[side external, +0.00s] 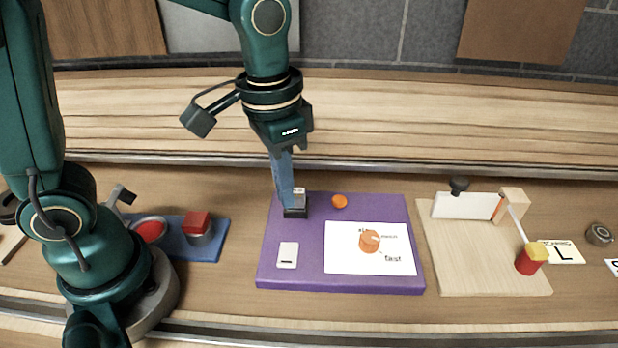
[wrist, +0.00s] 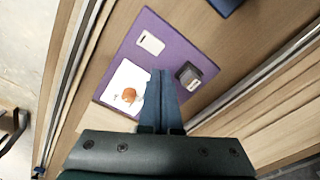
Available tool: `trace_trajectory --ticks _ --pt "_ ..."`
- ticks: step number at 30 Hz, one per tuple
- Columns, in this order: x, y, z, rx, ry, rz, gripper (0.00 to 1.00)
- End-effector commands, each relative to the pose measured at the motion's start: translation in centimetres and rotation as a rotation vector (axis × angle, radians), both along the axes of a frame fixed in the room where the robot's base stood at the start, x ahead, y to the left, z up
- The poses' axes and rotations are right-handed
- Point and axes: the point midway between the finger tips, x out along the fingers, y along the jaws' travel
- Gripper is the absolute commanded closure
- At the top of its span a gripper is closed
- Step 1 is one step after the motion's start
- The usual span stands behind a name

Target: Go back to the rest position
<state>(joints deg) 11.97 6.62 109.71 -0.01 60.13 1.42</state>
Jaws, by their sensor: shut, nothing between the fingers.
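My gripper (side external: 285,200) points down over the left back part of a purple board (side external: 310,288). Its long blue fingers are together with nothing between them. In the wrist view the shut fingers (wrist: 160,80) reach out over the purple board (wrist: 150,22). A small dark block with a light top (side external: 296,211) is by the fingertips in the side view. In the wrist view this dark block (wrist: 188,75) stands to the right of the fingers, apart from them in the picture. I cannot tell the exact height of the fingertips.
The board also carries a white card (side external: 287,255), a white sheet (side external: 340,262) with an orange cylinder (side external: 369,241), and an orange ball (side external: 339,201). A blue tray (side external: 212,252) with red items is left. A wooden board (side external: 470,285) with a red-yellow piece (side external: 529,262) is right.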

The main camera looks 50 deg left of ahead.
Motion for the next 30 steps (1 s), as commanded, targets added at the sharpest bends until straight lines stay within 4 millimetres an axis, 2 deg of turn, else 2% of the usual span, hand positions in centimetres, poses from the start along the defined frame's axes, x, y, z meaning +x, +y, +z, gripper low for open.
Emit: trace_trajectory --ticks 6,12,17,22,26,30 --pt "-1.6 2.1 3.7 -0.028 -0.161 0.080 1.00" --pt "-4.0 3.8 5.3 -0.043 -0.299 0.151 1.00" --pt "-5.8 4.6 5.3 -0.048 -0.388 0.197 1.00" --pt "-7.1 5.0 4.5 -0.050 -0.432 0.225 1.00" --pt "-7.6 5.0 3.7 -0.051 -0.424 0.229 1.00" --pt "-7.5 5.0 3.7 -0.052 -0.428 0.231 1.00"
